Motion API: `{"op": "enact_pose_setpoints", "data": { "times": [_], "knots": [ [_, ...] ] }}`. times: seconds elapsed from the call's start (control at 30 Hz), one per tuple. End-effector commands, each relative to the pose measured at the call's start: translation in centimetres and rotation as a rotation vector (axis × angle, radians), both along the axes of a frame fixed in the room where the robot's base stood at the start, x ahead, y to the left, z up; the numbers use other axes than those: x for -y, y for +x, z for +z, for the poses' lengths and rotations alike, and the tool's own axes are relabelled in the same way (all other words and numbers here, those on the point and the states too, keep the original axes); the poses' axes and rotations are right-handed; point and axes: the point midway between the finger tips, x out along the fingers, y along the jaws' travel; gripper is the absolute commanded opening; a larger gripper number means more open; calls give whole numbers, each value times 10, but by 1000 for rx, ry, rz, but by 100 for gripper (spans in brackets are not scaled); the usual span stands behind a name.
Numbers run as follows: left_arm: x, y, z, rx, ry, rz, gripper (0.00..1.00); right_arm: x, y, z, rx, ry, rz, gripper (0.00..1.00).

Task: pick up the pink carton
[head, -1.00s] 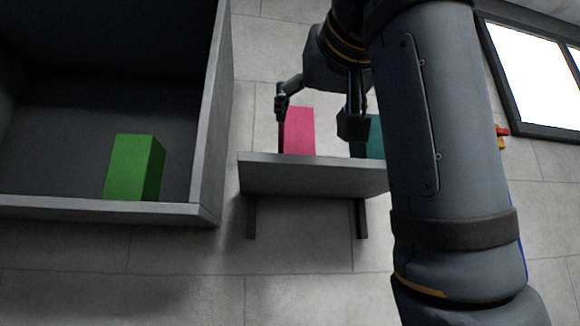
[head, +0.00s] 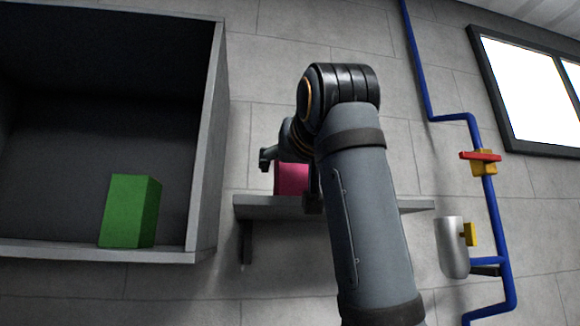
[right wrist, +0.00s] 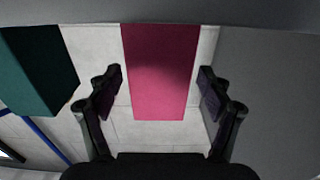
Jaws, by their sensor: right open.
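The pink carton (head: 291,179) stands on a small grey wall shelf (head: 262,207) in the head view, partly hidden by my right arm and gripper. In the right wrist view the pink carton (right wrist: 160,70) lies between the two fingers, with a visible gap on each side. My right gripper (right wrist: 160,92) is open around the carton and does not appear to touch it. It also shows in the head view (head: 289,180), with one finger left of the carton and one to its right. My left gripper is not in view.
A teal carton (right wrist: 38,70) stands beside the pink one in the right wrist view. A green carton (head: 128,211) stands in a large grey open cabinet (head: 206,150) at left. Blue pipes (head: 489,205) with a red-handled valve (head: 481,157) run along the wall at right.

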Motion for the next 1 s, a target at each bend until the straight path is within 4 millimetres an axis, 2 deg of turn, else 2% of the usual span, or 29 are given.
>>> {"op": "enact_pose_setpoints", "data": {
  "times": [0.13, 0.6, 0.87, 1.0],
  "knots": [
    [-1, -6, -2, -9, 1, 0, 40, 0, 0, -1, 0, 0, 0, 79],
    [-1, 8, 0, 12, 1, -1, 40, 0, -1, -1, 0, 0, 0, 16],
    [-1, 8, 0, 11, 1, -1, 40, 0, -1, 2, 0, -1, 0, 16],
    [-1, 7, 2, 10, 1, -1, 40, 0, -1, 15, 1, -2, 0, 16]
  ]
}}
